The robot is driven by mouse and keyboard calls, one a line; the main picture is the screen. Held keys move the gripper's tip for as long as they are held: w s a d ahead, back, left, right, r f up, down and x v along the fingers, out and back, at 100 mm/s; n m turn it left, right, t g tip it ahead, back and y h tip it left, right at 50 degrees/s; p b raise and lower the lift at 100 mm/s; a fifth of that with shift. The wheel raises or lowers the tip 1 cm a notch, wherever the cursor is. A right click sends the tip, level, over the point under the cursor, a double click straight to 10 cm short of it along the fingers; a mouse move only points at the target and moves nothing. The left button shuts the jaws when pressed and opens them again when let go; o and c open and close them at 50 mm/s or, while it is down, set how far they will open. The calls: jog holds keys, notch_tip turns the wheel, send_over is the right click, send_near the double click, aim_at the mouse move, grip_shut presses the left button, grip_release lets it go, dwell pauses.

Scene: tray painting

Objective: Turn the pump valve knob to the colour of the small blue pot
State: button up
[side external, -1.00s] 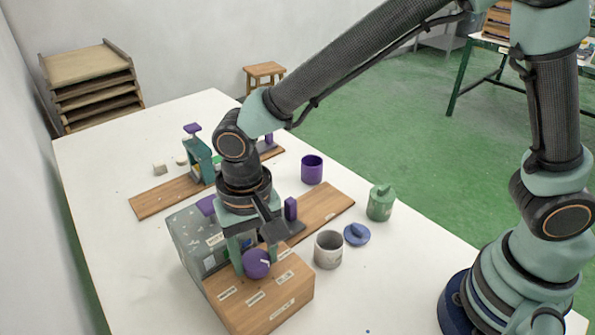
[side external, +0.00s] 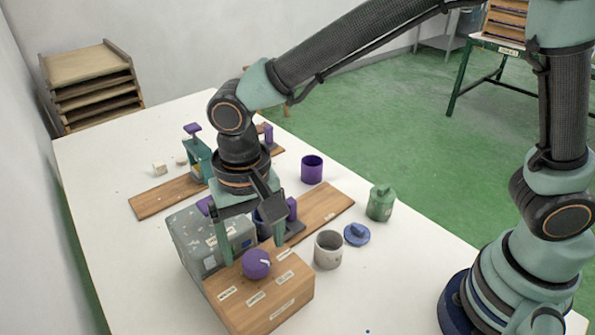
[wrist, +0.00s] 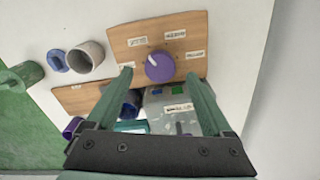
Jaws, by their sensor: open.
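The purple valve knob (side external: 256,264) sits on the wooden valve box (side external: 290,298), and it also shows in the wrist view (wrist: 160,68). Its white mark points to the upper left in the wrist view, between two of the labels around it; the lettering is too small to read. My gripper (side external: 253,250) is open and empty, just above and behind the knob in the side view. In the wrist view its fingertips (wrist: 159,74) stand apart on either side of the knob. A dark blue pot (wrist: 130,104) is partly hidden by my gripper.
A grey speckled box (side external: 195,245) stands against the valve box. A whitish pot (side external: 328,252), a blue lid (side external: 357,235), a green lidded pot (side external: 381,203) and a purple pot (side external: 312,170) stand to the right.

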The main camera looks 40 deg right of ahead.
aim_at(255, 258)
notch_tip(255, 258, up, 9)
dwell(0.3)
jog(key=s+d+r+n+t, duration=0.1)
jog(key=d+t, duration=0.1)
jog(key=d, duration=1.1)
jog(key=s+d+r+n+t, duration=0.1)
jog(key=d+n+t, duration=0.1)
jog(key=d, duration=1.1)
jog(key=shift+d+r+t, duration=0.15)
jog(key=shift+d+t, duration=0.15)
jog(key=shift+t, duration=0.5)
